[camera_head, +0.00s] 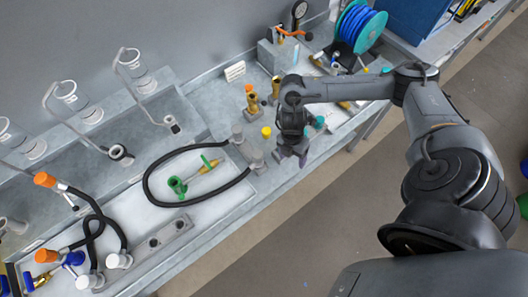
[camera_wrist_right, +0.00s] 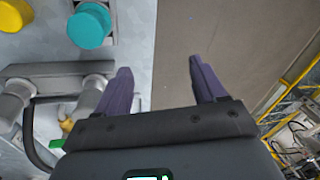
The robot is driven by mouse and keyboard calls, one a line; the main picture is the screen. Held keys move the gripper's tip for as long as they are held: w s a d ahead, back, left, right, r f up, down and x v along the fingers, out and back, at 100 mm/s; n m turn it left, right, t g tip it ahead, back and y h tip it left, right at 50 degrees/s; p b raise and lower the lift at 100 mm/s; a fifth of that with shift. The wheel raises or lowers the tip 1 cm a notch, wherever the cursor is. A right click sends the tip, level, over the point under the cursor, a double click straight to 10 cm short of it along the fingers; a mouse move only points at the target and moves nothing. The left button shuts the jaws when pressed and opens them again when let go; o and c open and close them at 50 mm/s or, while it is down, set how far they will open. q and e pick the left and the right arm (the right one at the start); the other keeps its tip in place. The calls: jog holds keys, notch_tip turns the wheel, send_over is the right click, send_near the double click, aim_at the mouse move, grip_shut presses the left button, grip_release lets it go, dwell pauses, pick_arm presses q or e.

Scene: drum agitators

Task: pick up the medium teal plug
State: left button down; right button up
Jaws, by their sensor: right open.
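A teal plug (camera_head: 319,122) stands on the grey bench near the front edge, just right of my right gripper and partly behind my arm. In the right wrist view a teal plug (camera_wrist_right: 90,28) shows at the upper left, outside the jaws. I cannot tell its size class for sure. My right gripper (camera_head: 292,157) is open and empty, pointing down by the bench's front edge. In the right wrist view its two purple fingers (camera_wrist_right: 160,78) are apart, with only floor between them. My left gripper is not in view.
A yellow cap (camera_head: 267,131) stands left of the gripper, with brass fittings (camera_head: 252,100) behind. A black hose (camera_head: 148,178) with grey ends loops on the bench to the left. A blue hose reel (camera_head: 358,25) stands at the back. Open floor lies beyond the front edge.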

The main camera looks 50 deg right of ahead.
jog(key=shift+m+t+h, duration=0.3)
jog(key=shift+t+h, duration=0.2)
jog(key=shift+t, duration=0.4)
jog(key=w+d+r, duration=0.1)
jog(key=d, duration=0.1)
jog(key=w+d+r+b, duration=0.1)
jog(key=w, duration=0.1)
jog(key=w+d+r, duration=0.1)
jog(key=w+d, duration=0.1)
jog(key=shift+w+d+r+b, duration=0.2)
jog(key=shift+w+d+b, duration=0.05)
jog(key=shift+d+b, duration=0.1)
jog(key=shift+w+f, duration=0.1)
jog(key=shift+w, duration=0.25)
jog(key=shift+w+a+f+b, duration=0.15)
jog(key=shift+f+b, duration=1.35)
jog(key=shift+f, duration=0.85)
jog(key=shift+a+f, duration=0.1)
jog(key=shift+f, duration=0.3)
jog(key=shift+a+f, duration=0.15)
jog(key=shift+f, duration=2.05)
jog(key=shift+c, duration=0.4)
jog(key=c, duration=1.1)
